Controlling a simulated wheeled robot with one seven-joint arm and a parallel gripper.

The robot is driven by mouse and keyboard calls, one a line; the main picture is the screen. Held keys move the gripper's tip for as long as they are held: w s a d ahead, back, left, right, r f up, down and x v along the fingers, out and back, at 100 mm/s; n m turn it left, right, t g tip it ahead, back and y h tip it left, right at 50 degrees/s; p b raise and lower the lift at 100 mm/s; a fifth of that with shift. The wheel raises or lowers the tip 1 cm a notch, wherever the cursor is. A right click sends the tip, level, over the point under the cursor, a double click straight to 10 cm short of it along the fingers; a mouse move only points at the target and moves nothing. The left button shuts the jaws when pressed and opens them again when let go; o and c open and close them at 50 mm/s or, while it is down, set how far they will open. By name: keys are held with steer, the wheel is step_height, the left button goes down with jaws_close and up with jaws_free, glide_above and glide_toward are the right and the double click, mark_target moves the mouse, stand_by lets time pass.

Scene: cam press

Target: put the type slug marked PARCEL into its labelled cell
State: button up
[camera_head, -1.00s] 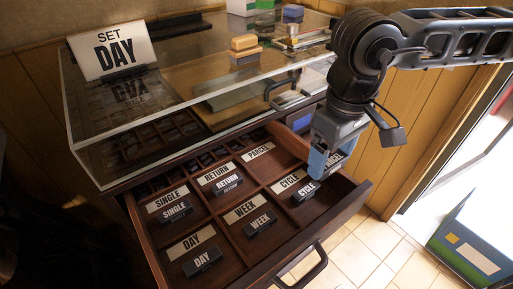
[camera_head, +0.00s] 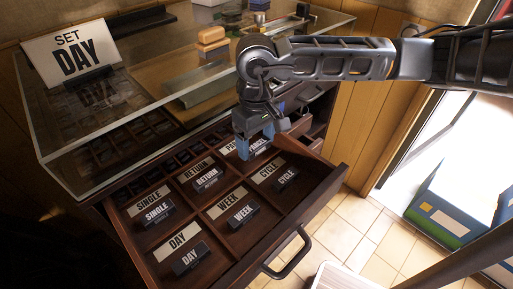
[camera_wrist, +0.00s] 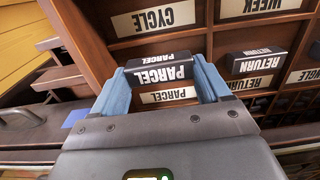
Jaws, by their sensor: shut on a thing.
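The PARCEL slug (camera_wrist: 160,68), a black block with white lettering, is between the blue fingers of my gripper (camera_wrist: 163,80) in the wrist view. My gripper is shut on it. In the head view my gripper (camera_head: 256,146) is over the far right part of the open drawer, and the slug (camera_head: 259,146) shows partly beside the fingers. The PARCEL cell label (camera_wrist: 168,96), cream with black letters, lies just beyond the slug in the wrist view. I cannot tell the slug's height above the cell floor.
The drawer (camera_head: 300,215) has wooden dividers. The SINGLE (camera_head: 157,211), RETURN (camera_head: 207,179), DAY (camera_head: 190,257), WEEK (camera_head: 243,214) and CYCLE (camera_head: 286,178) slugs sit in their labelled cells. A glass-topped counter (camera_head: 130,110) stands behind the drawer, with a SET DAY sign (camera_head: 72,50).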

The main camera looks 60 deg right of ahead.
mark_target(256, 144)
steer(key=shift+f, duration=1.55)
steer(key=shift+f, duration=0.15)
steer(key=o, duration=1.5)
steer(key=shift+c, duration=0.2)
step_height(256, 144, up, 12)
steer(key=shift+r, duration=0.15)
